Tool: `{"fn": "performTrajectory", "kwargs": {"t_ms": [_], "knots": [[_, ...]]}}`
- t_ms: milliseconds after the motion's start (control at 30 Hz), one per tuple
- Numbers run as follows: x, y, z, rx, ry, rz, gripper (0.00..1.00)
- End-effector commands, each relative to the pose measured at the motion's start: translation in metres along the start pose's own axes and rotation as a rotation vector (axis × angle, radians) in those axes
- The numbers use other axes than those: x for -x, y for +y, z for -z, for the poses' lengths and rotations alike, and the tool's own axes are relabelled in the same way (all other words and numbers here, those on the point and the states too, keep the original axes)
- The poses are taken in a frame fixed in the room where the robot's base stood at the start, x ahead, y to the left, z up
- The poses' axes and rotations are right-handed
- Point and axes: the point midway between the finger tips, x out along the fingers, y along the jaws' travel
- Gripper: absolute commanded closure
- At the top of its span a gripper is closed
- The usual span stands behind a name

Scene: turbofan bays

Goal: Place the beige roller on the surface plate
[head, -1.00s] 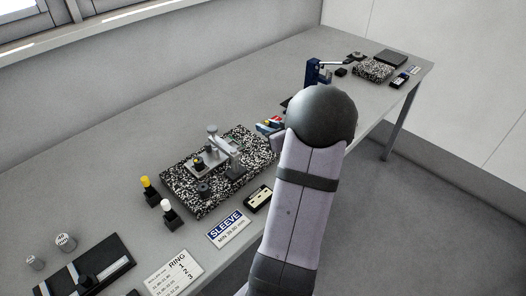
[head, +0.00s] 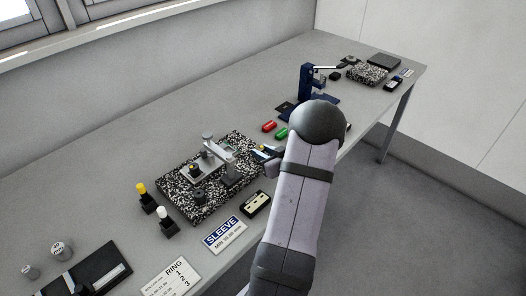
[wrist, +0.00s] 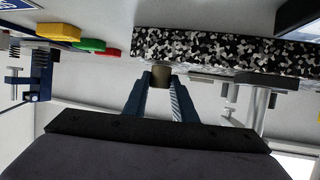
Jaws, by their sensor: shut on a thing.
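The beige roller (wrist: 161,75) is held between the two fingertips of my gripper (wrist: 160,84) in the wrist view. The speckled black-and-white surface plate (wrist: 220,48) is right beside the roller in that view; I cannot tell if they touch. In the head view the surface plate (head: 183,201) lies on the bench left of my arm, with a metal stand (head: 222,152) on it. My gripper is at the right edge of the plate there, mostly hidden by my arm, and the roller cannot be made out.
A red piece (head: 269,126) and a green piece (head: 281,133) lie behind the gripper. A blue press (head: 308,82) stands farther back. A yellow-topped plug (head: 141,190) and a white-topped plug (head: 163,215) stand left of the plate. A SLEEVE card (head: 224,236) lies in front.

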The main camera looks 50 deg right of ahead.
Motion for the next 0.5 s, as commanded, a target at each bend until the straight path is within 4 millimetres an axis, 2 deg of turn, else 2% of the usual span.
{"fn": "performTrajectory", "kwargs": {"t_ms": [367, 400, 467, 500], "knots": [[-0.0015, 0.0003, -0.0026, 0.001, 0.002, 0.0, 1.0], [-0.0016, 0.0001, -0.0037, 0.0, 0.0, 0.0, 0.73], [-0.0013, 0.0002, -0.0028, 0.001, 0.001, 0.0, 0.59], [-0.0013, 0.0002, -0.0028, 0.001, 0.0, 0.0, 0.57]]}}
